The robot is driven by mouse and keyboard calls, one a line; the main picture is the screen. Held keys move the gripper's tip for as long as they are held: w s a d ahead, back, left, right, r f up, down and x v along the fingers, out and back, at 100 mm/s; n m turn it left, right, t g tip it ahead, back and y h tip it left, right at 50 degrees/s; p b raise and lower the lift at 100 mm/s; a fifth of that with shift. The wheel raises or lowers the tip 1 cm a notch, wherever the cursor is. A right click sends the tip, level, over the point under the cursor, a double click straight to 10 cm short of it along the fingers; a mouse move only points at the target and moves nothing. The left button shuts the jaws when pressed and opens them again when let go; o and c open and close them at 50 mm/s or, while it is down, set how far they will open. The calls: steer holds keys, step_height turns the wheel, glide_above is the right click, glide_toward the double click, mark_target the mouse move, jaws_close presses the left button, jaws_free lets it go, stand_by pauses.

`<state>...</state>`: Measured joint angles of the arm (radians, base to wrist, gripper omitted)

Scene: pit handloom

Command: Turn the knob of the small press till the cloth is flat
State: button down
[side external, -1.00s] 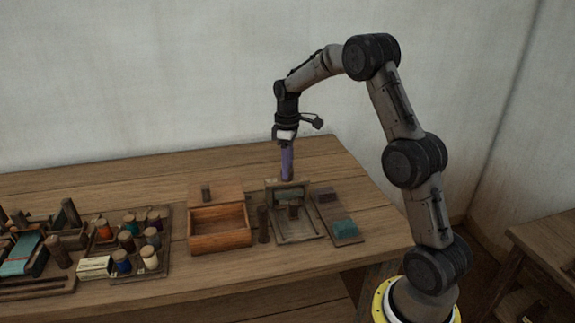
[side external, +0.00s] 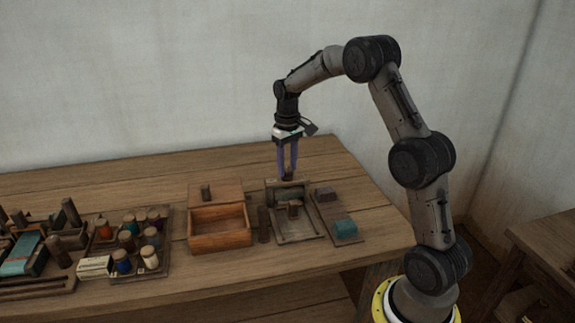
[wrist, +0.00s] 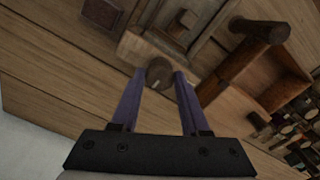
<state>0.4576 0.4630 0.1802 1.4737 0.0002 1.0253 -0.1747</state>
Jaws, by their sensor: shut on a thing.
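My gripper (side external: 288,168) points straight down at the back of the small press (side external: 297,238). Its two purple fingers stand apart, shut on the dark round knob (side external: 288,176). The wrist view shows the knob (wrist: 159,72) between the fingertips (wrist: 158,78). The press is a wooden frame with an upright back part and a small dark block in its middle. A grey-green patch behind that block may be the cloth; I cannot tell whether it is flat.
A dark upright peg (side external: 264,225) stands close at the press's left, beside an open wooden box (side external: 220,241). A board (side external: 346,239) with a teal block and a dark block lies at right. Thread spools (side external: 150,257) stand further left.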

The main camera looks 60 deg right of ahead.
mark_target(287, 169)
steer(key=shift+m, duration=2.3)
steer(key=shift+r, duration=0.1)
steer(key=shift+c, duration=2)
jaws_free()
step_height(287, 169, up, 14)
